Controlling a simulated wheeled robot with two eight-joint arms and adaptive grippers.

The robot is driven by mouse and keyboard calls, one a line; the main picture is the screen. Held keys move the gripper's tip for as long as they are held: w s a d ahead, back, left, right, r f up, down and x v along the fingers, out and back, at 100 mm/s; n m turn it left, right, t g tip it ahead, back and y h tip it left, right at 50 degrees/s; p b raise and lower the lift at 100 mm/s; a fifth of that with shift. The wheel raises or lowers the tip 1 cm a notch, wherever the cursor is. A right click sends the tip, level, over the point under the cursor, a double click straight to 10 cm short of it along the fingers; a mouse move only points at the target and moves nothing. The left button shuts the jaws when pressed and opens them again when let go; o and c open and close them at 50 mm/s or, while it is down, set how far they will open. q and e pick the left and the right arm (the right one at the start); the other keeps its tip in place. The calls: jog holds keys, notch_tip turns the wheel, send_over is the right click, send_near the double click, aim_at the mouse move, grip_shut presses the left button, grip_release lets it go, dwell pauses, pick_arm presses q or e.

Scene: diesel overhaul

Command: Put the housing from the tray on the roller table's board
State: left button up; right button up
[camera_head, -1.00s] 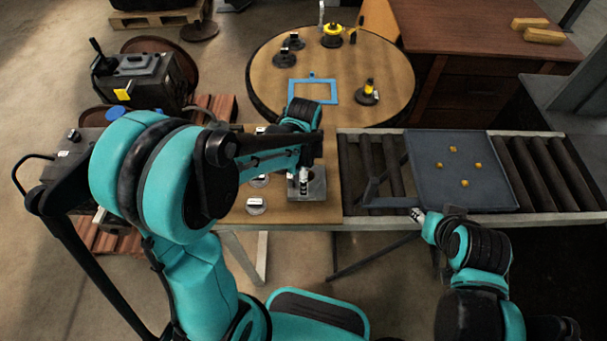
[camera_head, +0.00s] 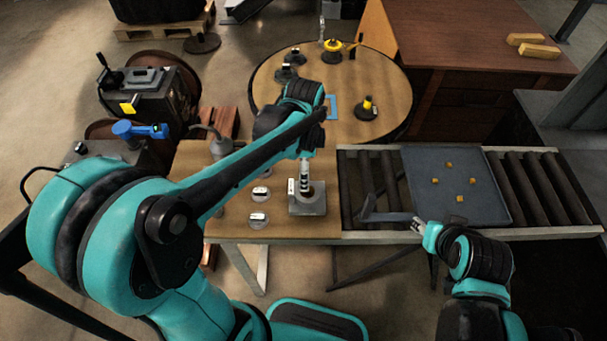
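A grey block-like housing (camera_head: 307,208) with a dark opening on top sits on the wooden board (camera_head: 322,228) at the left of the roller table. My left gripper (camera_head: 305,184) points down over the housing, its fingers seen edge-on. I cannot tell whether they touch it or how far apart they are. The flat grey-blue tray (camera_head: 425,163) lies on the rollers, with several small yellow pegs and no housing on it. My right gripper (camera_head: 418,224) is by the table's front edge, left of its arm; its opening is unclear.
Labelled round pieces (camera_head: 258,219) stand on the board left of the housing. A round table (camera_head: 385,75) behind holds a blue frame (camera_head: 331,106) and small stands. Bare rollers (camera_head: 535,190) lie right of the tray.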

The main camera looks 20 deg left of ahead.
pick_arm(q)
jog(key=s+a+r+n+t, duration=0.2)
jog(key=s+n+t, duration=0.1)
jog(key=s+n, duration=0.2)
jog(key=s+a+r+n+t, duration=0.1)
jog(key=s+n+t, duration=0.3)
jog(key=n, duration=0.5)
jog(key=shift+s+a+r+n, duration=0.4)
jog(key=shift+s+r, duration=0.2)
jog(key=shift+r, duration=0.15)
notch_tip(320, 180, down, 4)
jog(key=b, duration=0.3)
jog(key=shift+r+b, duration=0.15)
jog(key=shift+b, duration=0.15)
